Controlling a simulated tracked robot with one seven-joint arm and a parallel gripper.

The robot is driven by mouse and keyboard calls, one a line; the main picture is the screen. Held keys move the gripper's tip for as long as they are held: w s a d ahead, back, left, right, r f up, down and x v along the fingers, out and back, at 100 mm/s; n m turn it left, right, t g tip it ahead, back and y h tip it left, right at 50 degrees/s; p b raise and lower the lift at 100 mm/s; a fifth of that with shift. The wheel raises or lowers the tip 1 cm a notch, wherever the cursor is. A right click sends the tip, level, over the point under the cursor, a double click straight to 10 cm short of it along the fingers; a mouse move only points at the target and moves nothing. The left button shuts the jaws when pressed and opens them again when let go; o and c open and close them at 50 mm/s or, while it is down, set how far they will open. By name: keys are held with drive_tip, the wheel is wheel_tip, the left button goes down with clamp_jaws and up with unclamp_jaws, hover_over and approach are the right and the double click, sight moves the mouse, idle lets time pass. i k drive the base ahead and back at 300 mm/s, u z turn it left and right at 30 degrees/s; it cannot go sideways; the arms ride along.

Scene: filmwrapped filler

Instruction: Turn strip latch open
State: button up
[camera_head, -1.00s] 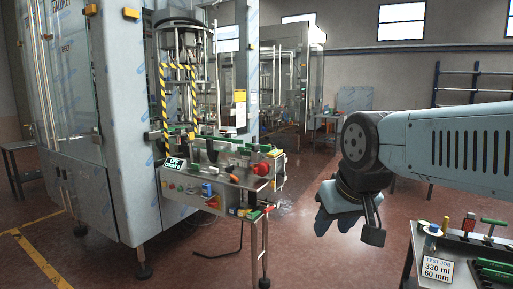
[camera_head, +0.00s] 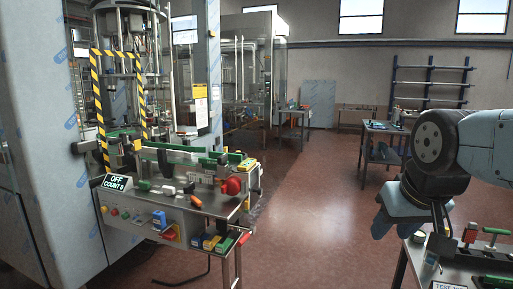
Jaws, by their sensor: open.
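The filling machine's front bench (camera_head: 180,190) stands left of centre, with a conveyor strip and green guide rails (camera_head: 130,137) along it. A red knob (camera_head: 233,186) sits at its right end, and an orange handle (camera_head: 196,202) lies near its front edge. I cannot tell which small part is the strip latch. My gripper (camera_head: 392,222) hangs at the right, well apart from the bench, above the near edge of the right-hand table. It is open, and I see nothing in it; its fingertips are partly hidden by its own body.
A table with tools (camera_head: 480,262) stands at the lower right, below my arm. A yellow-black striped guard (camera_head: 100,108) frames the machine's opening. Another table (camera_head: 385,130) and a wall rack (camera_head: 430,84) stand farther back. The red floor (camera_head: 310,215) between bench and right table is clear.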

sight(222, 159)
drive_tip(key=i, duration=1.4)
drive_tip(key=u, duration=0.6)
drive_tip(key=k, duration=0.85)
drive_tip(key=u, duration=0.15)
drive_tip(key=i, duration=0.9)
drive_tip(key=z, duration=0.1)
